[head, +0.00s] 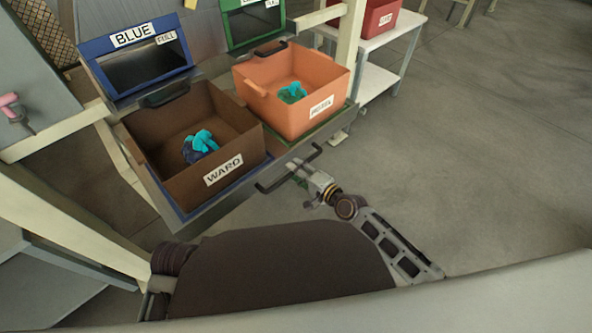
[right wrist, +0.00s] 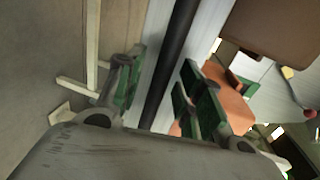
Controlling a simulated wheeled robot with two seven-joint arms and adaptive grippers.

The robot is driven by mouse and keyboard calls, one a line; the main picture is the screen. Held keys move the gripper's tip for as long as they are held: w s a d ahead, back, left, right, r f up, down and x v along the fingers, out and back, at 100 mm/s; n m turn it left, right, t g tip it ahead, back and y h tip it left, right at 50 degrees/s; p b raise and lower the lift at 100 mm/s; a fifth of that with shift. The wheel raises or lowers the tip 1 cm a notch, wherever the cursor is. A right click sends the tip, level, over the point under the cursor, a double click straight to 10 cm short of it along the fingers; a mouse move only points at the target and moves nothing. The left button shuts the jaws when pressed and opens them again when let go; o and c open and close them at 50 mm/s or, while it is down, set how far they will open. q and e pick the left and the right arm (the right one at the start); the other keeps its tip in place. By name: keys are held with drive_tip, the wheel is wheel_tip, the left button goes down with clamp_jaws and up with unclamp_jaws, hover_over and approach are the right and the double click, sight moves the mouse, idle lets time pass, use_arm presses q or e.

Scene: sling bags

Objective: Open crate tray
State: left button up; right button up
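The crate tray (head: 222,209) is a grey metal tray bearing a brown crate labelled WARD (head: 245,155) and an orange crate (head: 322,85). A black bar handle (head: 266,188) sticks out from its front edge. My right gripper (head: 298,174) is at the handle's right part. In the right wrist view the dark handle bar (right wrist: 172,75) runs between the green-padded fingers of my right gripper (right wrist: 160,90), with gaps visible on both sides. My left gripper is out of view.
Each crate holds a small bag with turquoise ties, one in the brown crate (head: 201,147) and one in the orange (head: 293,92). A blue bin labelled BLUE (head: 110,57) stands behind. A white side table (head: 372,80) holds a red box (head: 378,17). Floor at right is clear.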

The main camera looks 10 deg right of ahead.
drive_tip(key=v, duration=1.1)
idle(0.4)
drive_tip(key=shift+s+d, duration=0.1)
idle(0.6)
